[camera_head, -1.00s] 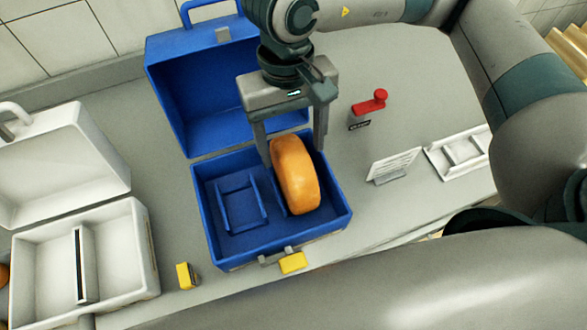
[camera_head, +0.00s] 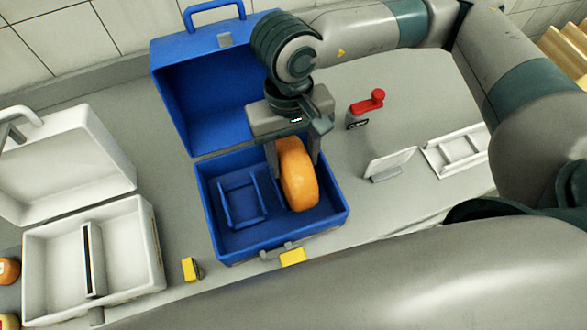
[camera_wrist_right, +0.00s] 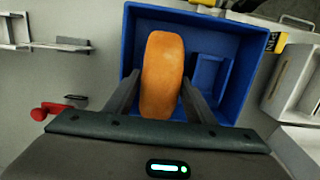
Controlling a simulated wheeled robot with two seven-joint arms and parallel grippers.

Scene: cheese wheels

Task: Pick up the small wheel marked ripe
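An orange cheese wheel (camera_head: 299,178) stands on edge in the right part of an open blue case (camera_head: 275,236). I can read no mark on it. It also shows in the right wrist view (camera_wrist_right: 162,75). My right gripper (camera_head: 294,172) is above the case, pointing down, with one finger on each side of the wheel. In the right wrist view its fingers (camera_wrist_right: 160,85) look spread, with the wheel between them; I cannot tell whether they touch it. Two more small wheels show cut off at the left edge, an orange one (camera_head: 8,271) and another below (camera_head: 8,322). My left gripper is not in view.
The blue case has an empty raised frame (camera_head: 243,200) beside the wheel. An open white case (camera_head: 140,250) with a divider stands left. Yellow tags (camera_head: 191,269), a red-handled item (camera_head: 368,103), a small sign (camera_head: 388,164) and a white tray (camera_head: 458,152) are on the counter.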

